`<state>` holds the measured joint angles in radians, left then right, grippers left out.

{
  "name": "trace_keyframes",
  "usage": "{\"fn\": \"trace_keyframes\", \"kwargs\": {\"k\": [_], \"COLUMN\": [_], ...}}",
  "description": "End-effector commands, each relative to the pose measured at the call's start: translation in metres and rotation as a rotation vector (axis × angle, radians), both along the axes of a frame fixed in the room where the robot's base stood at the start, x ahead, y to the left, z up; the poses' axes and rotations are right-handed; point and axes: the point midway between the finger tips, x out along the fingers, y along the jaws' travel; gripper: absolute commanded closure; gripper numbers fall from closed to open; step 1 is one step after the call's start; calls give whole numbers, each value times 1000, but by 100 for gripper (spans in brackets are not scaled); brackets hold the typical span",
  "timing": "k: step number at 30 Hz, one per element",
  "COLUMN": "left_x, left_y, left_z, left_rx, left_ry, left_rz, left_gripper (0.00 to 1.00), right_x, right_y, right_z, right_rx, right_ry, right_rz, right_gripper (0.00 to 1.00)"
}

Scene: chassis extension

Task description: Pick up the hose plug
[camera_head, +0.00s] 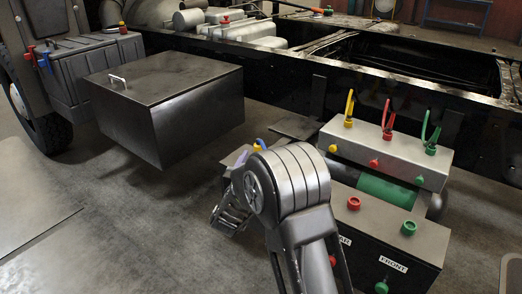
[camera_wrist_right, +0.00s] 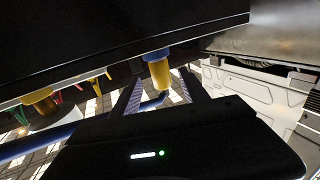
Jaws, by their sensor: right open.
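In the right wrist view, a yellow plug with a blue collar (camera_wrist_right: 158,70) sits against the edge of a dark surface. The fingers of my right gripper (camera_wrist_right: 158,92) are open, one on each side of the plug's line; I cannot tell whether they touch it. In the head view, my right gripper (camera_head: 232,212) is low at the centre, partly hidden by my arm. A small yellow and blue fitting (camera_head: 258,147) shows just behind the arm. My left gripper is in neither view.
A dark box with a handle (camera_head: 165,90) stands left. A grey connector box (camera_head: 385,150) with coloured fittings stands right, above a black box labelled FRONT (camera_head: 390,240). Another yellow-orange fitting (camera_wrist_right: 40,102) and a blue hose (camera_wrist_right: 40,142) show in the wrist view.

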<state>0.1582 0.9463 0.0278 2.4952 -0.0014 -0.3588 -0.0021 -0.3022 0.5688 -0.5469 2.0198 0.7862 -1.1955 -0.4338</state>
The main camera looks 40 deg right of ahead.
Motion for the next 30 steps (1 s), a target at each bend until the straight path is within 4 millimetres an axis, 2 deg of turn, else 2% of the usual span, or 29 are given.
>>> {"fn": "trace_keyframes", "kwargs": {"k": [8, 16, 26, 30], "left_x": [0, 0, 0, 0], "left_y": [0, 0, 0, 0], "left_z": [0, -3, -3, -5], "left_rx": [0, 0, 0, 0], "left_ry": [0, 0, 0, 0], "left_rz": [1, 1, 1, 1], "left_gripper": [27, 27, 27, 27], "right_x": [0, 15, 17, 24], "right_y": [0, -19, -21, -29], "right_z": [0, 0, 0, 0], "right_rx": [0, 0, 1, 0], "right_ry": [0, 0, 1, 0], "right_rz": [0, -2, 0, -1], "right_gripper": [48, 48, 48, 48]}}
